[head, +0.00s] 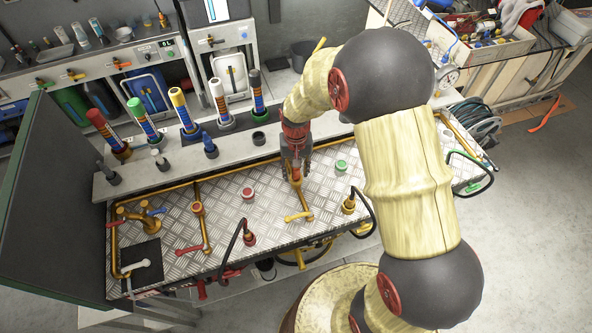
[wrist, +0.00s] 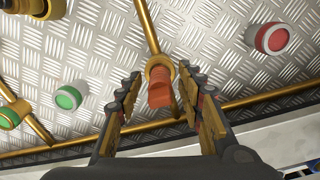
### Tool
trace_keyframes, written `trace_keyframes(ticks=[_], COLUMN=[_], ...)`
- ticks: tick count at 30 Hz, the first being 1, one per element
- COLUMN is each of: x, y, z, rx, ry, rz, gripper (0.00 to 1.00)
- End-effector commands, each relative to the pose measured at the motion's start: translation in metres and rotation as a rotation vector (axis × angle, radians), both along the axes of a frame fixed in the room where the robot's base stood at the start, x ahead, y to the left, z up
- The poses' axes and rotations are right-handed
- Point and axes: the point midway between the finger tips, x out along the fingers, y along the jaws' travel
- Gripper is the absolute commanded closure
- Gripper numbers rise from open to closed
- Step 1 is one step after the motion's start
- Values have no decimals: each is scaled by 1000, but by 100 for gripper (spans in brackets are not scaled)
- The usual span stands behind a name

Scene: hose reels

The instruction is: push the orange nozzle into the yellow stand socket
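In the wrist view, an orange piece (wrist: 160,92), which looks like the orange nozzle, is at a yellow ring-shaped fitting (wrist: 157,65) on a yellow pipe. I cannot tell how deep it sits in the ring, or whether this ring is the stand socket. My gripper (wrist: 158,88) is open, with one finger on each side of the orange piece and visible gaps between. In the head view, my gripper (head: 297,165) points down over the yellow pipe fitting on the metal bench; its fingers largely hide the orange piece there.
A red cap (head: 248,194) and a green cap (head: 341,166) stand on the checkered bench on either side. An orange-yellow lever (head: 298,216) lies in front. Several coloured nozzles, including a red one (head: 108,132), stand on the shelf behind. A black hose (head: 366,211) curves at the right.

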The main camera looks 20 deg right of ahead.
Motion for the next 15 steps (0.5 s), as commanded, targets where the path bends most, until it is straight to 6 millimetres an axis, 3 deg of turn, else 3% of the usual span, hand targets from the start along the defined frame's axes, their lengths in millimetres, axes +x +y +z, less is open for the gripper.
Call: trace_keyframes(ticks=[8, 15], x=[1, 1], y=[0, 0], z=[15, 63], rx=[0, 0], ry=[-3, -4], rz=[0, 0], gripper=[62, 62])
